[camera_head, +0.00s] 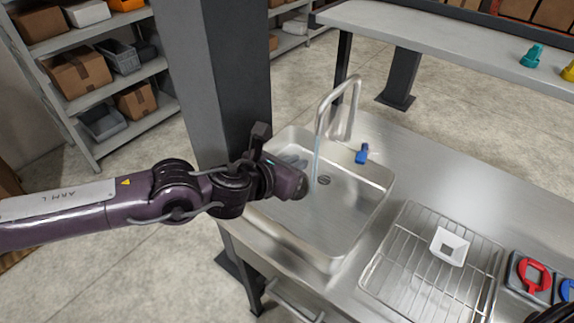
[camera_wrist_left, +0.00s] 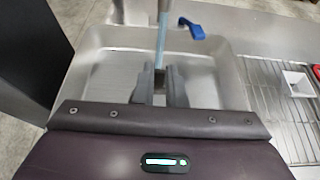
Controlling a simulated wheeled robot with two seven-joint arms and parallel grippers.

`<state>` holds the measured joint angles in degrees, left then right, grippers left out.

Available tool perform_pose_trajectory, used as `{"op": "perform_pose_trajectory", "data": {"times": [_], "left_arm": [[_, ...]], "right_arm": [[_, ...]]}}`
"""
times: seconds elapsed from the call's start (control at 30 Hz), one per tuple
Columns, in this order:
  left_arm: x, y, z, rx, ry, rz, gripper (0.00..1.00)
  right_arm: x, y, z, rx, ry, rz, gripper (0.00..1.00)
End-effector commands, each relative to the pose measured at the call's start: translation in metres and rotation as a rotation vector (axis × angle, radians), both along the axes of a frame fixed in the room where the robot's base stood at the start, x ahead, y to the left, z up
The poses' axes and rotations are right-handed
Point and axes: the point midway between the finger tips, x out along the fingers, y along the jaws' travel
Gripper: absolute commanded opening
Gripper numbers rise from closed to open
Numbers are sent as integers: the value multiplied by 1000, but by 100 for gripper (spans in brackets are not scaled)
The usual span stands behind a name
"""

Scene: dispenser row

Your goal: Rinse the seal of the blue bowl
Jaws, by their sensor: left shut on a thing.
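My left gripper (camera_head: 293,163) is over the sink basin (camera_head: 345,215), close to the thin blue water stream (camera_head: 317,150) from the tap (camera_head: 340,95). In the left wrist view its fingers (camera_wrist_left: 159,75) are close together on a small thing, mostly hidden, that I cannot identify. There the stream (camera_wrist_left: 162,40) comes down in line with the fingertips; I cannot tell whether it touches them. No blue bowl is recognisable. A red ring (camera_head: 533,276) and a partly cut-off blue ring (camera_head: 568,290) lie in dark holders at the right.
A blue lever (camera_head: 362,153) is beside the sink. A wire rack (camera_head: 400,275) holds a white square funnel-like piece (camera_head: 449,246). A dark post (camera_head: 215,75) stands left of the sink. A back bench (camera_head: 440,40) carries a teal item (camera_head: 532,56) and a yellow one (camera_head: 569,72).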

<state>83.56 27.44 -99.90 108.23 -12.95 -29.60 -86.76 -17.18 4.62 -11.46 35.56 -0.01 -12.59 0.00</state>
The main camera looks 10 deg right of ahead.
Motion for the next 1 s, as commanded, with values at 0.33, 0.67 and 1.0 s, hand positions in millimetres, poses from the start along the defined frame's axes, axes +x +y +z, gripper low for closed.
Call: {"op": "perform_pose_trajectory", "data": {"times": [0.33,0.67,1.0], "left_arm": [[26,-34,-11,-1,-2,0,0],[43,-56,-9,1,-1,0,0],[46,-59,-7,0,0,1,0]], "right_arm": [[-1,0,-4,0,2,1,82],[-1,0,-20,1,2,0,82],[-1,0,-21,1,2,0,82]]}}
